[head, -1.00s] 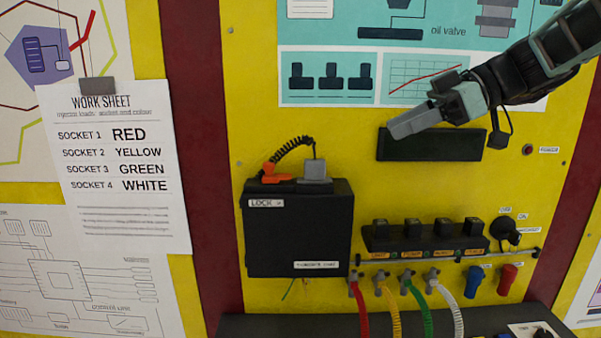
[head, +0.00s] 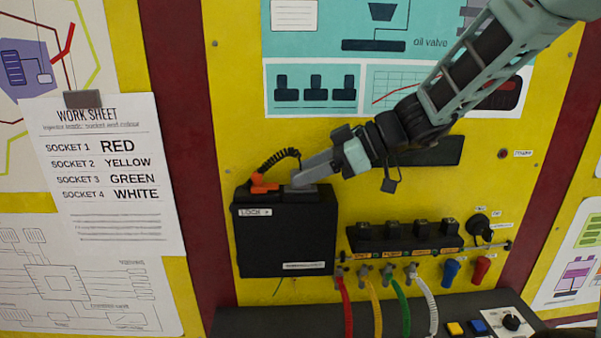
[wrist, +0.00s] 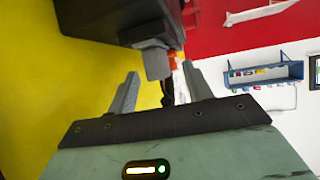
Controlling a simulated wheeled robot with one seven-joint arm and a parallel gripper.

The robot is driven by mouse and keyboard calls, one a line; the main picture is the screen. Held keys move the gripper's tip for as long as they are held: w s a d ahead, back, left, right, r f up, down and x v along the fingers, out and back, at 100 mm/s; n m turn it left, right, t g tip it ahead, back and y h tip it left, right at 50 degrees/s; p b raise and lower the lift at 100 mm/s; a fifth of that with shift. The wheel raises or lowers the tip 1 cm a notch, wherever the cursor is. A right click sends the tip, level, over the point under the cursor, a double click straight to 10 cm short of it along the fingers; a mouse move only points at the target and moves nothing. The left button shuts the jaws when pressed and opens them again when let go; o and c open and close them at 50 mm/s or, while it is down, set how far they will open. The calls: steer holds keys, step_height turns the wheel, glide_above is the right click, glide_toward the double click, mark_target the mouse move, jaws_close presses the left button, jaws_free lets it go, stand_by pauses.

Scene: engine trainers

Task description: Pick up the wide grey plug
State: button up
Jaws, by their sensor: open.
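The wide grey plug (wrist: 157,62) shows in the wrist view as a grey block with a dark cap, by the black box (wrist: 110,18). In the head view, the black box marked LOCK (head: 285,240) hangs on the yellow panel, and my gripper (head: 302,178) is at its top right, largely hiding the plug there. My gripper is open in the wrist view (wrist: 160,76), one finger on each side of the plug's near end, with gaps showing. I cannot tell how deep the plug sits between the fingers. Nothing is held.
An orange part (head: 262,183) with a coiled black cord (head: 278,156) sits on the box just left of my gripper. A row of black sockets (head: 405,234) and coloured leads (head: 375,300) are at lower right. A work sheet (head: 108,180) hangs at left.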

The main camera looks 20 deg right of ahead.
steer(key=shift+x, duration=1.15)
jaws_close()
steer(key=shift+r, duration=0.1)
